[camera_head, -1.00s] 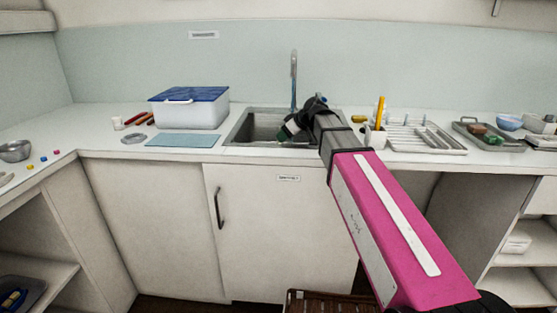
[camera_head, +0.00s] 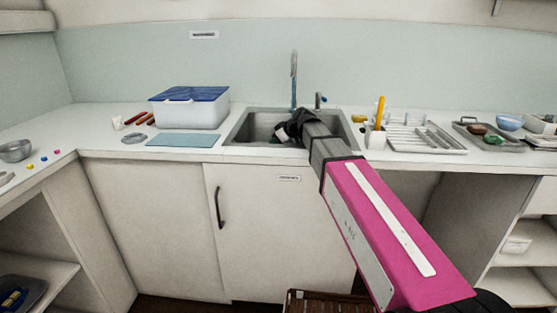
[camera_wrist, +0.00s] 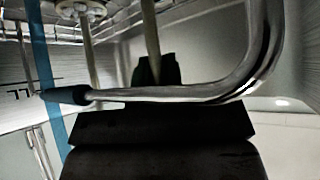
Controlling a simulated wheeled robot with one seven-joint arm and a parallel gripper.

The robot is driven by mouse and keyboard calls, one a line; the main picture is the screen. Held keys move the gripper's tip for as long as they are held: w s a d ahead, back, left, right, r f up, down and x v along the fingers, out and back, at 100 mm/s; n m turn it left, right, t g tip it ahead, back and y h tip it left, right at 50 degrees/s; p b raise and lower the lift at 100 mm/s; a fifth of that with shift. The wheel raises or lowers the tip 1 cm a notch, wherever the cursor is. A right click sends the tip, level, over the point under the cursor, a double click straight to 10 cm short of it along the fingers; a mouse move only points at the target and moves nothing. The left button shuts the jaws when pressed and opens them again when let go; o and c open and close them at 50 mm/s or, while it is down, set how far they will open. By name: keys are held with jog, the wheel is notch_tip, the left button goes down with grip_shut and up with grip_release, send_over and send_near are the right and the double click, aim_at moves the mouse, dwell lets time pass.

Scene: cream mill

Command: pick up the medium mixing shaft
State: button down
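My gripper (camera_head: 286,132) reaches down into the sink (camera_head: 245,128); in the head view its fingers are small and partly hidden by my wrist. In the wrist view the dark fingertips (camera_wrist: 156,70) have a pale thin rod (camera_wrist: 150,35) running up from between them, which may be a mixing shaft. Whether they grip it or only stand around it is not clear. A second pale rod (camera_wrist: 89,50) stands to the left, with a round holed disc (camera_wrist: 82,9) at its top end. I cannot tell which is the medium shaft.
A curved metal tube (camera_wrist: 262,60), probably the tap spout, crosses close in front of my fingers. The tap (camera_head: 293,75) rises behind the sink. A blue-lidded box (camera_head: 190,110) stands left; a drying rack (camera_head: 430,139) and white cup (camera_head: 376,139) stand right.

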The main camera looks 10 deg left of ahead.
notch_tip(320, 180, up, 10)
jog(key=s+d+r, duration=0.4)
jog(key=s+d, duration=0.2)
jog(key=d, duration=0.3)
jog(key=w+a+f, duration=0.1)
jog(key=w+a, duration=0.1)
jog(key=w, duration=0.4)
jog(key=w+a+f, duration=0.2)
jog(key=w, duration=0.5)
jog(key=shift+a+f, duration=0.15)
jog(key=shift+a, duration=0.05)
dwell(0.8)
jog(key=shift+d, duration=0.2)
dwell(0.4)
jog(key=shift+w+d, duration=0.2)
jog(key=shift+d, duration=0.2)
jog(key=shift+s+a, duration=0.1)
jog(key=shift+a, duration=0.1)
jog(key=shift+s+a, duration=0.1)
jog(key=shift+a, duration=0.3)
